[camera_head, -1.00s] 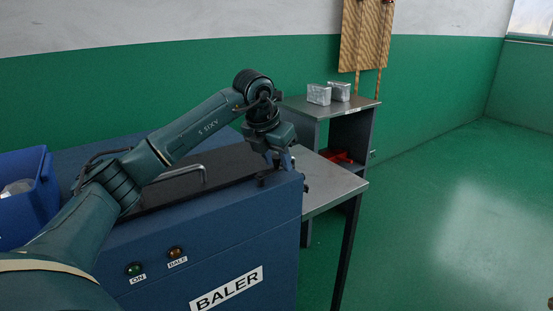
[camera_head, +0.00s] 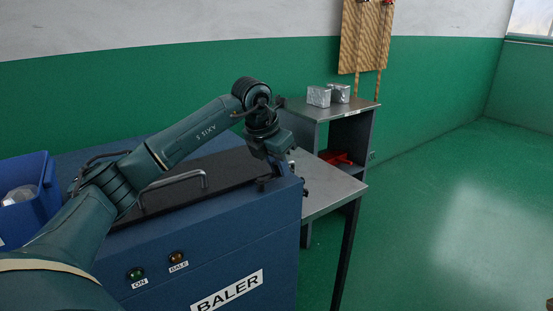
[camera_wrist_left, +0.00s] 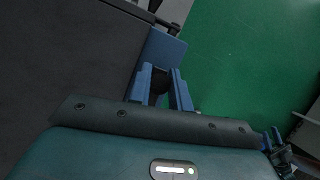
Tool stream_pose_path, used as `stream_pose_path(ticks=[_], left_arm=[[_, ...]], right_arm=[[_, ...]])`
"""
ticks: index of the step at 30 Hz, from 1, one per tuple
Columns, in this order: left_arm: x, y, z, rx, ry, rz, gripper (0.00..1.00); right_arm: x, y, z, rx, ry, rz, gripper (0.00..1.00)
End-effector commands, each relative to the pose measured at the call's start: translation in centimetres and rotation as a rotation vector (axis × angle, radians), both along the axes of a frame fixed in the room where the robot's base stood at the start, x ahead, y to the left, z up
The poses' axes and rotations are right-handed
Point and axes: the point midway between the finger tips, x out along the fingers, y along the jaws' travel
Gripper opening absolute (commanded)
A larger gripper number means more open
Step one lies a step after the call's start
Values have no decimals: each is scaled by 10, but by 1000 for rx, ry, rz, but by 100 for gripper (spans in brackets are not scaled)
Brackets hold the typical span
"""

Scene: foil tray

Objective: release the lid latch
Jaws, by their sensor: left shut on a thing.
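The blue baler (camera_head: 225,240) has a dark lid (camera_head: 225,172) on top with a bent metal handle (camera_head: 172,184); the lid lies flat and looks shut. A small black latch part (camera_head: 263,185) shows at the lid's right front end. My left gripper (camera_head: 284,168) is at the baler's right top corner. In the left wrist view its blue fingers (camera_wrist_left: 164,88) are shut on a black knob (camera_wrist_left: 160,80), apparently the latch's. The fingers partly hide the knob. What seems to be my right gripper (camera_wrist_left: 271,140) shows small at that view's lower right edge, its jaws unclear.
A blue bin (camera_head: 30,205) stands at the left on the baler. A metal table (camera_head: 325,185) adjoins the baler's right side. Foil blocks (camera_head: 319,96) sit on a shelf unit (camera_head: 350,110) behind it. The green floor to the right is clear.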

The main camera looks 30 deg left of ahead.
Motion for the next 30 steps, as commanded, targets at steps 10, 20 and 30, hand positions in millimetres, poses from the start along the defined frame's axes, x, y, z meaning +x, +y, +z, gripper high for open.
stream_pose_path(ticks=[10,20,30], left_arm=[[-1,-3,-1,-3,4,-20,24],[-1,-2,-1,-2,1,-18,38],[-11,1,30,-2,-5,-17,38]], right_arm=[[3,3,-9,-2,17,4,36],[2,3,-4,4,9,3,36],[1,3,-3,5,13,3,36]])
